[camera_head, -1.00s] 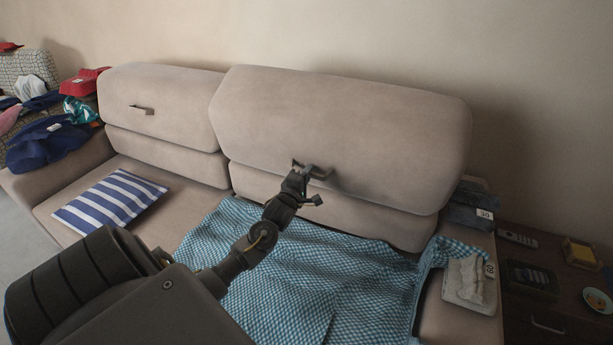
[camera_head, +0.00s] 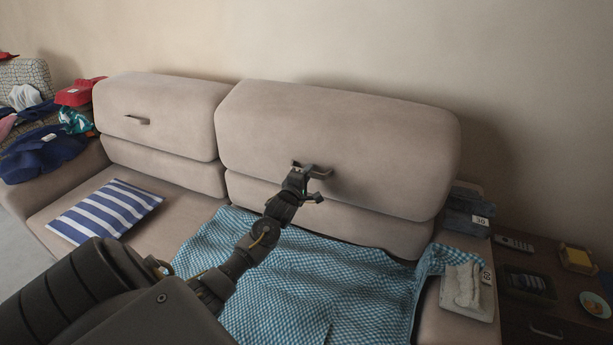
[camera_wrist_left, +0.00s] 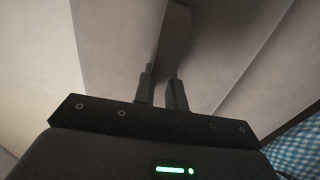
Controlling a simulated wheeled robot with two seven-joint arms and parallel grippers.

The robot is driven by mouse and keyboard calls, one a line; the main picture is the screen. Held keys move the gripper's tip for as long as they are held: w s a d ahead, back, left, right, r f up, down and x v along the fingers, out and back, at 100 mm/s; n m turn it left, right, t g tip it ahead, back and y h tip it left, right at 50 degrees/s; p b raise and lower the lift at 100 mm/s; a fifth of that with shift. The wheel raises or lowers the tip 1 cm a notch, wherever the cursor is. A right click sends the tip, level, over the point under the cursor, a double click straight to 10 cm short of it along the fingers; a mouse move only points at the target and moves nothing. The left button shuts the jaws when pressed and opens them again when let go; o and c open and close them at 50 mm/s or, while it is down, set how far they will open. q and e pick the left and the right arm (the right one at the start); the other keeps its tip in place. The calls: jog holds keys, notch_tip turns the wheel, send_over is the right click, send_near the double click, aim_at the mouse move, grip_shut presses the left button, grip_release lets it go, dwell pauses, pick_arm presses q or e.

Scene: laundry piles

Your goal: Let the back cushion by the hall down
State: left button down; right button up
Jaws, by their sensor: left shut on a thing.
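The right back cushion (camera_head: 340,140) is a large beige block at the top of the sofa back, above a lower beige section (camera_head: 330,215). The left back cushion (camera_head: 165,108) is alike, with its own small handle (camera_head: 137,120). The frames do not show which cushion is by the hall. My left gripper (camera_head: 300,172) is shut on the handle (camera_head: 318,170) on the front of the right cushion. In the left wrist view its two fingers (camera_wrist_left: 161,88) close around the handle's shaded bar (camera_wrist_left: 172,45). My right gripper is not in view.
A blue checked blanket (camera_head: 290,270) covers the right seat; a striped pillow (camera_head: 106,210) lies on the left seat. Clothes (camera_head: 45,150) pile on the left arm. Folded cloths (camera_head: 467,212) and a tray (camera_head: 468,308) are at the right arm, beside a dark side table (camera_head: 515,320).

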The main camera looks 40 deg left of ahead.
pick_arm(q)
jog(key=shift+d+f, duration=0.15)
jog(key=shift+f, duration=0.2)
jog(key=shift+x, duration=0.85)
jog(key=shift+r, duration=0.2)
jog(key=shift+b+x, duration=0.35)
jog(key=shift+x, duration=0.6)
jog(key=c, duration=1.6)
grip_release()
jog(key=shift+r, duration=0.15)
jog(key=shift+o, duration=1)
jog(key=shift+r, duration=0.2)
